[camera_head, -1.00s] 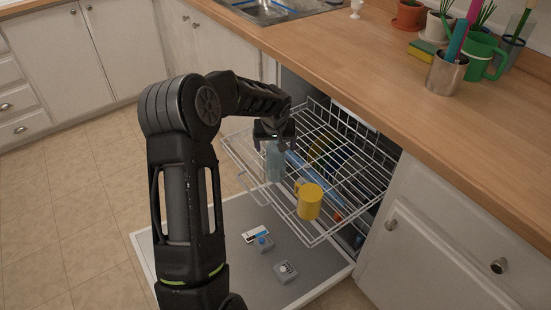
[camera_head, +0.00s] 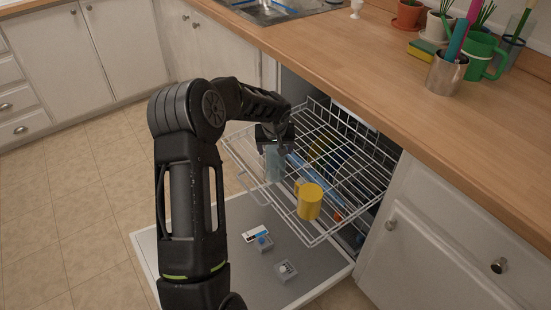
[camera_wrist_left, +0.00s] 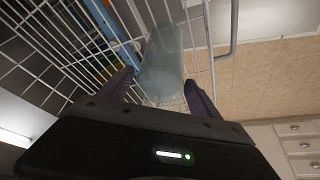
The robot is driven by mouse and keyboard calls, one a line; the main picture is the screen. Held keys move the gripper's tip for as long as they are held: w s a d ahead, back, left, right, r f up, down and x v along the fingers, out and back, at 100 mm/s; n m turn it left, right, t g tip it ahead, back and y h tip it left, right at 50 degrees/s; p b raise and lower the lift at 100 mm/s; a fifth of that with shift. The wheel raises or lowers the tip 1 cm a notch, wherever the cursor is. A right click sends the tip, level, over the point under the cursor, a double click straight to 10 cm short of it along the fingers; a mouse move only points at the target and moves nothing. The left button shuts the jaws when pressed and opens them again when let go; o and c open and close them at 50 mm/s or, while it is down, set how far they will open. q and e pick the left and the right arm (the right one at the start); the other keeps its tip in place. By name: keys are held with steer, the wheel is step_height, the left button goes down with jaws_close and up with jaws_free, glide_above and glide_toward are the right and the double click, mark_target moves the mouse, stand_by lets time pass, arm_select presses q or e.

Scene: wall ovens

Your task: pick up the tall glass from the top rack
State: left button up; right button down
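The tall glass (camera_head: 273,165) is translucent pale blue-green and stands in the top rack (camera_head: 345,185) near its left front side. My left gripper (camera_head: 274,146) is right above the glass, pointing down. In the left wrist view, the gripper (camera_wrist_left: 158,86) is open, and the glass (camera_wrist_left: 163,60) shows between and just beyond its two dark fingers. I cannot tell whether the fingers touch the glass. My right gripper is not in view.
A yellow mug (camera_head: 309,201) sits in the rack to the right of the glass. The open dishwasher door (camera_head: 215,225) lies below, with small grey items on it. The wooden counter (camera_head: 400,85) overhangs behind the rack.

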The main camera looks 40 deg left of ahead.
arm_select(q)
steer(key=c, duration=1.4)
steer(key=shift+r, duration=0.6)
jaws_close()
step_height(320, 180, up, 9)
steer(key=shift+f+p, duration=0.1)
steer(key=shift+p, duration=0.2)
